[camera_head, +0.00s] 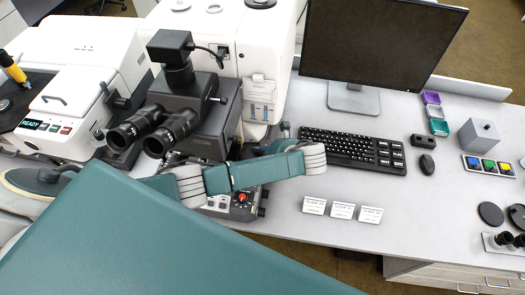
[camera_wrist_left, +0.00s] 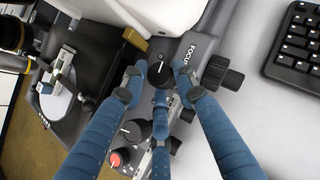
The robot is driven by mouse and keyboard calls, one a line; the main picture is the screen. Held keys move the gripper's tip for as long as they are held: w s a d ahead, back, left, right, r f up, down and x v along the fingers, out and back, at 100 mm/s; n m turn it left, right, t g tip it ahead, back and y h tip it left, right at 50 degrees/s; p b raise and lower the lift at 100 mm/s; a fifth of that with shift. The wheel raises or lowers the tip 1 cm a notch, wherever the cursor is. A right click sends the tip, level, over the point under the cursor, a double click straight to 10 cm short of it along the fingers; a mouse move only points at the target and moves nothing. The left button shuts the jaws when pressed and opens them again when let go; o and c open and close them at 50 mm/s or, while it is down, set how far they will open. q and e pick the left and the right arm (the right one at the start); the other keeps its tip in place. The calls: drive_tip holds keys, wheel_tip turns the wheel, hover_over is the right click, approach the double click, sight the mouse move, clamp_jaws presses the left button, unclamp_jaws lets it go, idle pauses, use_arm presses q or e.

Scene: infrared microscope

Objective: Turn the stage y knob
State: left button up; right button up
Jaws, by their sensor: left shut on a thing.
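In the left wrist view, a black round knob (camera_wrist_left: 158,72) with a white pointer line sits between the blue fingers of my left gripper (camera_wrist_left: 158,80). The fingers are shut around this knob, two at its sides and one in front. I cannot read a label that tells which knob it is. In the head view, the black-and-white microscope (camera_head: 185,95) stands behind my left arm, which hides most of the contact. My right gripper is not in view.
Black side knobs (camera_wrist_left: 225,72) stand beside the FOCUS label. A red knob (camera_wrist_left: 116,158) and another black knob (camera_wrist_left: 132,130) are close to the fingers. A keyboard (camera_head: 350,149), monitor (camera_head: 380,38) and small white cards (camera_head: 342,210) are to the right.

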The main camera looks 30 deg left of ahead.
use_arm(q)
drive_tip(key=shift+w+r+n+g, duration=0.4)
drive_tip(key=shift+w+n, duration=0.05)
drive_tip(key=shift+n, duration=0.35)
drive_tip(key=shift+n+g+y, duration=0.3)
drive_tip(key=shift+n+g, duration=0.1)
drive_tip(key=shift+n, duration=0.1)
drive_tip(key=shift+w+f+n+g+b, duration=0.15)
drive_tip(key=shift+n+g+b, duration=0.45)
drive_tip(key=shift+n, duration=0.2)
drive_tip(key=shift+n+g, duration=0.3)
drive_tip(key=shift+n, duration=0.1)
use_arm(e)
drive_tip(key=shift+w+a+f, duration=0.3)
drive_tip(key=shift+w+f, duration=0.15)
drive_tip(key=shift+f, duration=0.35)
use_arm(q)
drive_tip(key=o, duration=1)
drive_tip(key=shift+a+r, duration=0.1)
drive_tip(key=shift+r, duration=0.1)
drive_tip(key=shift+f, duration=0.2)
